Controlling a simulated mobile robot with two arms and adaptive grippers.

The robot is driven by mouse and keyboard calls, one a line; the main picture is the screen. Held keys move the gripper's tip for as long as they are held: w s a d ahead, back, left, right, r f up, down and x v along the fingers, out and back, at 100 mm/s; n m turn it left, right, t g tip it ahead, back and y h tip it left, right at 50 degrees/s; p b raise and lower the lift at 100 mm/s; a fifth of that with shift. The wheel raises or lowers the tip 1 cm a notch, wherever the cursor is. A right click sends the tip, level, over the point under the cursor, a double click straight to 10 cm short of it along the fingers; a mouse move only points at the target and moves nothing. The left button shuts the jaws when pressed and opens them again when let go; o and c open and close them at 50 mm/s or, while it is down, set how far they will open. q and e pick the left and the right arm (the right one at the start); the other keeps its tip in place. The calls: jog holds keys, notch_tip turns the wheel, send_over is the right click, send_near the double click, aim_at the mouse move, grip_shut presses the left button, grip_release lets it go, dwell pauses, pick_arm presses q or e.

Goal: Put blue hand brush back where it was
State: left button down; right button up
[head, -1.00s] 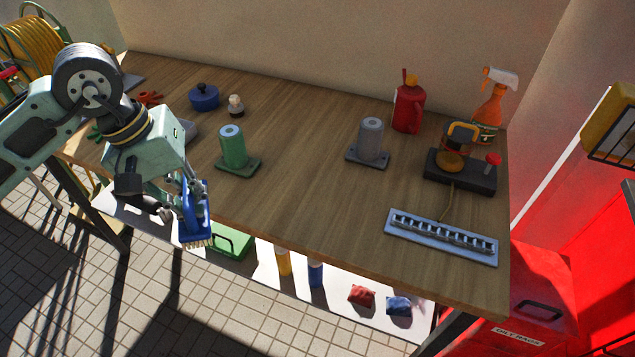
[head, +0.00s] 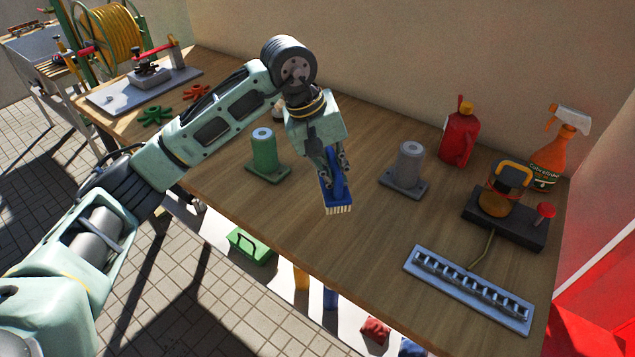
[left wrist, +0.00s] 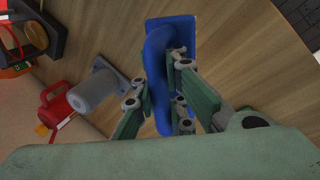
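The blue hand brush (head: 336,192) with pale bristles is held by my left gripper (head: 338,168), bristles pointing down, over the wooden workbench (head: 300,250). It hangs between the green cylinder and the grey cylinder, toward the bench's front half. In the left wrist view the gripper fingers (left wrist: 160,105) are closed around the handle of the blue brush (left wrist: 180,35). Whether the bristles touch the bench is hard to tell; the brush seems to be above it. My right gripper is not in view.
A green cylinder (head: 264,150) and a grey cylinder (head: 408,163) stand on base plates either side of the brush. A red canister (head: 459,135), an orange spray bottle (head: 550,155), a black device (head: 510,222) and a slotted blue-grey rack (head: 470,290) occupy the right side. Bare wood lies in front.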

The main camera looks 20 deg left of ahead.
pick_arm(q)
jog(key=w+a+f+p, duration=0.1)
jog(key=f, duration=0.1)
jog(key=a+f+p, duration=0.1)
jog(key=a+f, duration=0.1)
jog(key=w+a+f+p, duration=0.1)
jog(key=a+f, duration=0.1)
jog(key=f, duration=0.1)
jog(key=shift+w+a, duration=0.1)
jog(key=shift+w, duration=0.25)
jog(key=shift+f, duration=0.3)
jog(key=shift+f, duration=0.15)
jog(key=c, duration=1.8)
grip_release()
